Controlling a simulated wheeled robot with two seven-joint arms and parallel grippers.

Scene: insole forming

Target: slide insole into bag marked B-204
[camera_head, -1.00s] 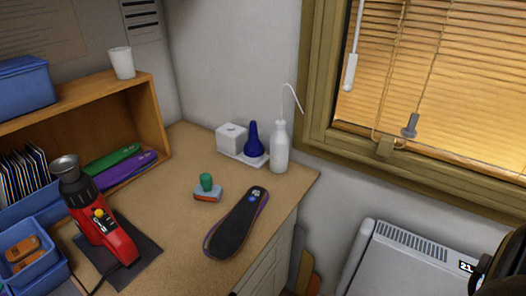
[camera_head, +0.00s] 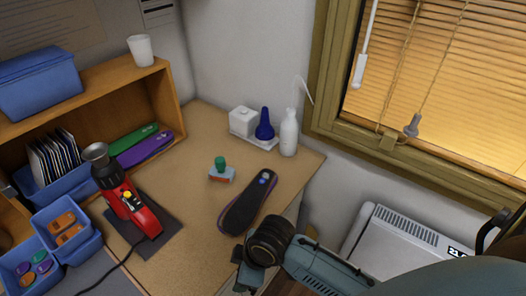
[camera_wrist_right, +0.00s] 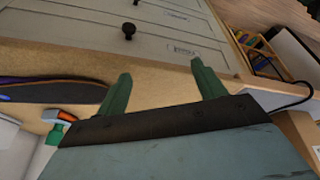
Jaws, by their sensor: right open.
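A dark insole (camera_head: 247,203) with a purple edge and a small blue mark lies on the wooden desktop near its right edge. It also shows at the left of the right wrist view (camera_wrist_right: 50,92), cut off by the frame. My right gripper (camera_wrist_right: 162,82) is open and empty, pointing at the desk's drawer fronts. In the head view my right gripper (camera_head: 243,275) is at the desk's front edge, just below the insole and apart from it. No bag marked B-204 can be made out. My left gripper is not in view.
A red heat tool (camera_head: 135,210) stands on a dark mat, left of the insole. A green-handled block (camera_head: 221,171) lies behind the insole. A white bottle (camera_head: 288,133) stands at the back. A shelf (camera_head: 165,95) and blue bins (camera_head: 62,212) fill the left.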

